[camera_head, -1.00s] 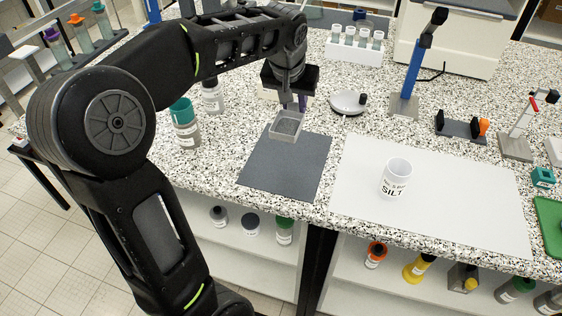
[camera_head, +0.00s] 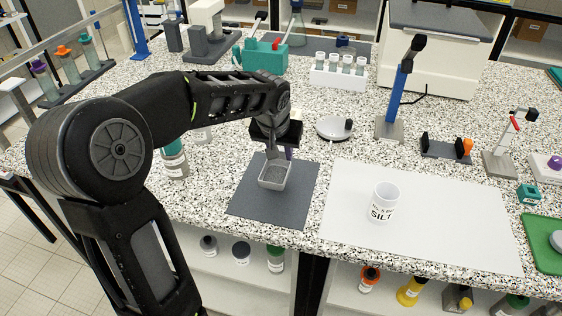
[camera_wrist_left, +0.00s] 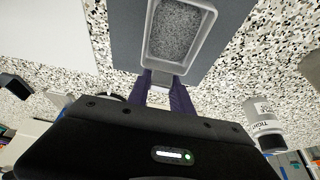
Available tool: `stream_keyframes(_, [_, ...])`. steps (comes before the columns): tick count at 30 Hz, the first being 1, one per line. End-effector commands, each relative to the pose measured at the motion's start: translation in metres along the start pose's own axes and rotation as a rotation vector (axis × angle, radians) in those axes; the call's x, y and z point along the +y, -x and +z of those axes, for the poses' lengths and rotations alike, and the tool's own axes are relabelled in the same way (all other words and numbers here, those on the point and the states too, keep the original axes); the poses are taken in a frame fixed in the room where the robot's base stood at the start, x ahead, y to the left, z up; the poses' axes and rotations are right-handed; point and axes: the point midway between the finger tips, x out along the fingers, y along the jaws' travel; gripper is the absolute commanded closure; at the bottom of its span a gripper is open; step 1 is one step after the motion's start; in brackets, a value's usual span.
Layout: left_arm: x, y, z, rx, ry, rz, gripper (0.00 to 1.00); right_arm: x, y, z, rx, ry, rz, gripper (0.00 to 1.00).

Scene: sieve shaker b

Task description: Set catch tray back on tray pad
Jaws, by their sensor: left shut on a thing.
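The catch tray (camera_head: 274,177) is a small grey open box with grey granular material in it. It is over the far part of the dark grey tray pad (camera_head: 262,206); I cannot tell whether it touches the pad. My left gripper (camera_head: 285,155) is shut on the tray's far side, its purple fingers partly hidden by the wrist. In the left wrist view the fingers (camera_wrist_left: 165,88) grip a tab on the tray (camera_wrist_left: 180,35), with the pad (camera_wrist_left: 126,30) beyond. My right gripper is out of view.
A white cup labelled SILT (camera_head: 383,203) stands on a white mat (camera_head: 450,235) right of the pad. A round silver dish (camera_head: 334,128) is behind the pad. Bottles (camera_head: 175,160) stand left of it, near my arm. The pad's front is clear.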

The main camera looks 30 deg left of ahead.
Motion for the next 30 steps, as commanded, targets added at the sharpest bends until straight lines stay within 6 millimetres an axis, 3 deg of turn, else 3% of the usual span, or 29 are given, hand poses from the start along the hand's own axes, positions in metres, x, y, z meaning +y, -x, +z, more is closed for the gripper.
stream_keyframes(9, [0.0,-0.032,0.014,-0.003,0.001,0.0,1.0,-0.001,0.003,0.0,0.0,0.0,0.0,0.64])
stream_keyframes(21, [0.0,-0.038,0.017,-0.001,0.0,0.0,1.0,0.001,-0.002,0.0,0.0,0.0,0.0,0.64])
stream_keyframes(22, [0.0,-0.038,0.016,-0.001,0.0,0.0,0.73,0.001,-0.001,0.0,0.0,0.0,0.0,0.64])
stream_keyframes(30, [0.0,-0.036,0.016,-0.001,0.0,0.0,0.52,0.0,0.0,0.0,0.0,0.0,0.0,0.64])
